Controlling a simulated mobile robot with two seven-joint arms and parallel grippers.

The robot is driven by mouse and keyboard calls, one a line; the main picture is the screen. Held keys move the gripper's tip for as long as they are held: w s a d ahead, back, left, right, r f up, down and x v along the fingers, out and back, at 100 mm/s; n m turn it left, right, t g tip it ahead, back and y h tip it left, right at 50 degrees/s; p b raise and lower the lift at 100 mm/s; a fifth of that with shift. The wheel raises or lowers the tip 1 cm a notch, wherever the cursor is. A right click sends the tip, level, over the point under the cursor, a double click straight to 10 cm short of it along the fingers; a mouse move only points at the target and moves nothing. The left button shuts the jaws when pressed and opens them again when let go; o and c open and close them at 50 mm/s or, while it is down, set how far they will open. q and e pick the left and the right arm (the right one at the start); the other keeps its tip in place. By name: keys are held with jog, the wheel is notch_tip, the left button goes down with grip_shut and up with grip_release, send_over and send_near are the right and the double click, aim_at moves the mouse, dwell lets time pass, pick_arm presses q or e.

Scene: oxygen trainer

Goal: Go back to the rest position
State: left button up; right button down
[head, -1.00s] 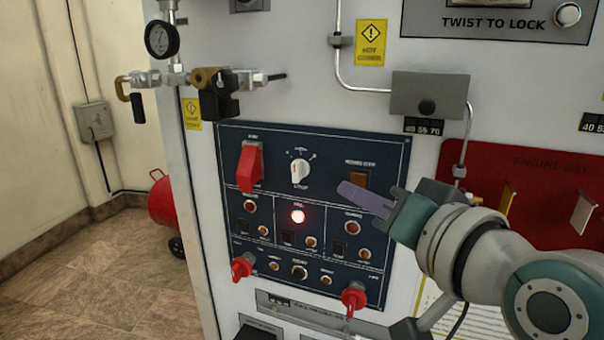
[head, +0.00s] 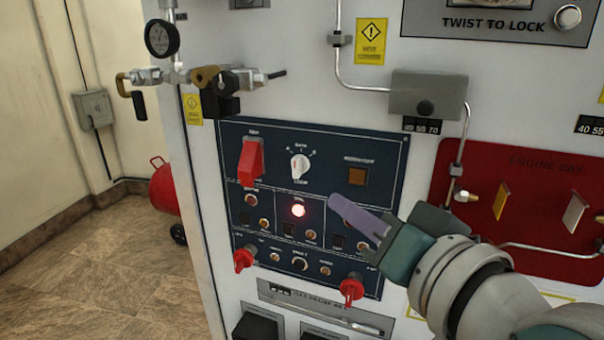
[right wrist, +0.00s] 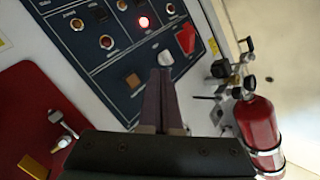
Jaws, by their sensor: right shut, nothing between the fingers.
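My right gripper (head: 338,205) is in front of the lower right part of the dark blue control panel (head: 325,138). Its purple fingers are shut with nothing between them, and they hide part of the panel's right section. In the right wrist view the shut fingers (right wrist: 161,85) point toward the white rotary knob (right wrist: 166,58), which also shows in the head view (head: 300,167). I cannot tell the gap between fingertips and panel. A red switch cover (head: 251,161) is at the panel's upper left. A lamp (head: 298,211) glows red. My left gripper is not in view.
Red knobs (head: 243,259) stick out along the panel's lower edge. A gauge and valve pipework (head: 205,79) project at the upper left. A red cylinder (right wrist: 258,125) stands beside the cabinet. Open floor lies at left.

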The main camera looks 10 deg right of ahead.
jog(key=s+d+f+n+g+h+p, duration=0.15)
jog(key=s+g, duration=0.25)
jog(key=s, duration=0.4)
jog(key=s+d+f+n+g+h, duration=0.1)
jog(key=s+d+f+n+g, duration=0.2)
jog(key=s, duration=0.5)
jog(key=s+d+f+n+g+h+p, duration=0.1)
jog(key=s+f+n+g, duration=0.2)
jog(key=s+g, duration=0.4)
pick_arm(q)
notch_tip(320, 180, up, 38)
jog(key=p, duration=3.5)
jog(key=shift+p, duration=0.3)
pick_arm(e)
notch_tip(320, 180, up, 36)
jog(key=t, duration=0.1)
jog(key=shift+s+t, duration=0.3)
jog(key=shift+s, duration=0.05)
jog(key=shift+f+y, duration=0.1)
jog(key=shift+y, duration=0.15)
